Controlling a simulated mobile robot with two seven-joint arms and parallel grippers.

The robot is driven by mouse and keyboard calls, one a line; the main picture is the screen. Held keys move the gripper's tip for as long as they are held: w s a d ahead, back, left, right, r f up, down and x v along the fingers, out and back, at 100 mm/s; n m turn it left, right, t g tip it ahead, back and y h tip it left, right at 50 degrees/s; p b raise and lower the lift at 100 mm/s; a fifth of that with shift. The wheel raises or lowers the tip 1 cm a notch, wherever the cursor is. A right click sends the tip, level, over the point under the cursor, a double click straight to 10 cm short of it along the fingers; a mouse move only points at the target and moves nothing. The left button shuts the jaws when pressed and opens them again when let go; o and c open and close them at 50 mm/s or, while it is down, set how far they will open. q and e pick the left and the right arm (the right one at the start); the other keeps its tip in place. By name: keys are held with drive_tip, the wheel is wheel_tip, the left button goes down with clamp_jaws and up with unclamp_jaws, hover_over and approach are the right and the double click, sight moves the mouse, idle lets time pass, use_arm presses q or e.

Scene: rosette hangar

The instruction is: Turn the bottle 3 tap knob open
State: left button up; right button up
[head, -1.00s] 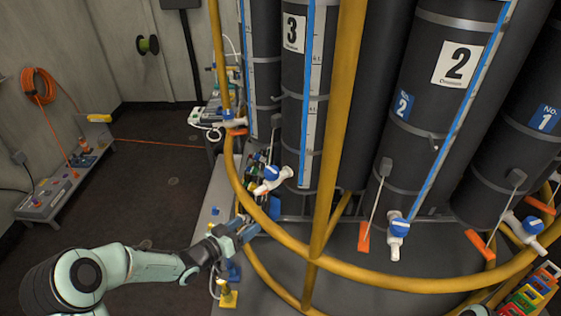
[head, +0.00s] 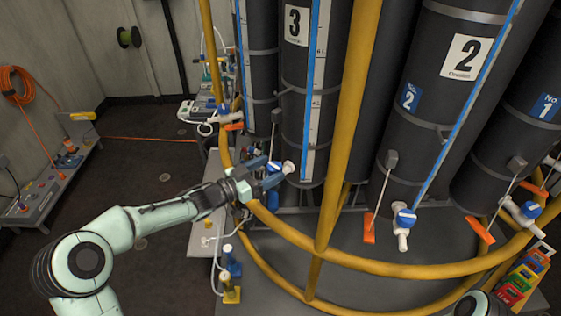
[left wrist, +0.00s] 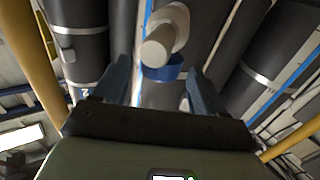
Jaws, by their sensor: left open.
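Bottle 3 (head: 293,75) is a tall dark cylinder with a white "3" label, left of centre in the head view. Its tap has a blue knob (head: 273,167) and a white spout (head: 288,167) near the bottle's foot. My left gripper (head: 272,173) is open at this tap, its fingers partly hiding the knob. In the left wrist view the blue knob (left wrist: 163,73) lies between the two spread fingers, with the white tap body (left wrist: 165,35) beyond it. I cannot tell whether either finger touches the knob. My right gripper is out of view.
A yellow rail (head: 400,270) curves around the bottles, with a yellow upright (head: 340,130) right of bottle 3. Bottle 2 (head: 445,110) and its blue-knobbed tap (head: 404,219) stand to the right.

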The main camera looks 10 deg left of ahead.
sight(280, 163)
use_arm(q)
drive_tip(key=shift+x, duration=2.35)
